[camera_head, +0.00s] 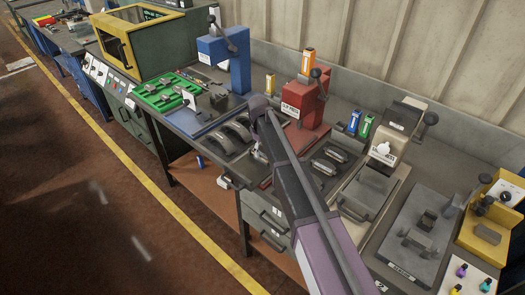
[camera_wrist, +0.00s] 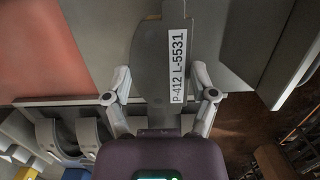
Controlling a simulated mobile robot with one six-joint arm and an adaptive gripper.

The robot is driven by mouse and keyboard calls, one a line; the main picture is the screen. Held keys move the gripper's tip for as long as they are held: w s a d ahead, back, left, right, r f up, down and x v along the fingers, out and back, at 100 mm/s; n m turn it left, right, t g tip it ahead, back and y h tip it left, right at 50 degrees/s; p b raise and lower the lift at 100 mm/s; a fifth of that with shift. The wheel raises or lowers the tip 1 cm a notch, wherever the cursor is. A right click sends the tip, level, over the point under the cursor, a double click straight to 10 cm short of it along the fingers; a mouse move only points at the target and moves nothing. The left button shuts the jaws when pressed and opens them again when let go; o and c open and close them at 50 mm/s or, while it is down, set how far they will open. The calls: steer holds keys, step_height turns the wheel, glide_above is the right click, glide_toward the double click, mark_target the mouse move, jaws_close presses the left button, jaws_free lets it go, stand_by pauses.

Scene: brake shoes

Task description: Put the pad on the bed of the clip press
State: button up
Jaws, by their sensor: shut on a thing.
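The red press (camera_head: 301,107), with a white label that seems to read clip press, stands at the back of the bench. My gripper (camera_head: 258,153) is just in front and left of it, partly hidden by my arm. In the wrist view, my gripper (camera_wrist: 161,90) is shut on the pad (camera_wrist: 146,50), a grey plate with a white label reading P-412 L-5531. A flat red surface (camera_wrist: 55,45) lies at the upper left, beside the pad. The pad is hard to make out in the head view, and its height above the bench cannot be told.
A blue press (camera_head: 236,60) and a green tray (camera_head: 165,90) of parts stand to the left. A tray with curved shoes (camera_head: 237,133) is near my gripper. Small orange, blue and green boxes stand around the red press. A beige machine (camera_head: 392,135) is to the right.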

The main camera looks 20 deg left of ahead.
mark_target(260, 149)
steer(key=shift+f, duration=0.15)
steer(key=o, duration=1.2)
steer(key=r+p, duration=0.4)
steer(key=a+r+p, duration=0.1)
steer(key=r+p, duration=0.7)
steer(key=shift+w+a+r, duration=0.1)
steer(key=shift+w+a, duration=0.05)
steer(key=shift+w, duration=0.15)
stand_by(0.4)
